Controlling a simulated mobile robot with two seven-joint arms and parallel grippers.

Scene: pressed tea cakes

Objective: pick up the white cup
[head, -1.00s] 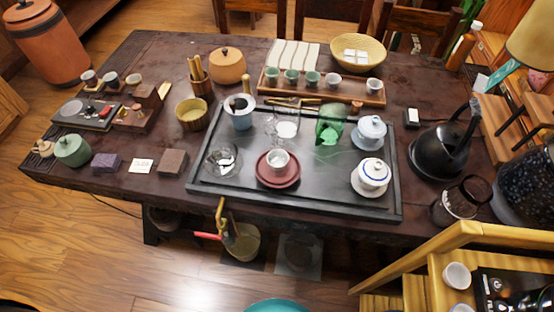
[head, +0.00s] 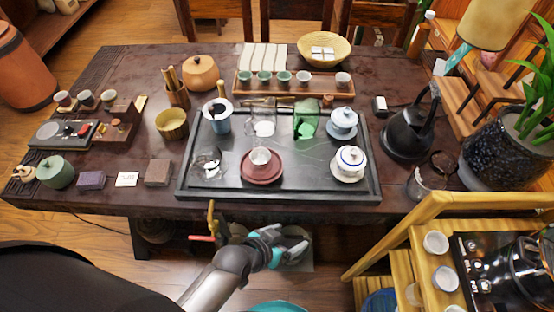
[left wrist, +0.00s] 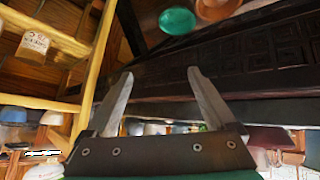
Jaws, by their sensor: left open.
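A small white cup (head: 260,156) stands upright on a dark red saucer (head: 262,174) on the black tea tray (head: 310,190). Other white cups show too: one at the right end of the wooden cup rack (head: 270,88), and several on the bamboo stand, such as this white cup (head: 435,242). My left gripper (head: 296,246) is in front of the table's front edge, below the tray in the picture, apart from the cups. In the left wrist view its two fingers (left wrist: 160,73) are spread with nothing between them. My right gripper is not in view.
On the tray, a lidded white bowl (head: 349,162), a blue-white lidded bowl (head: 342,122) and a green glass vessel (head: 306,120) stand near the cup. A black kettle (head: 410,132) is to the right. The bamboo stand (head: 400,235) rises right of my left gripper.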

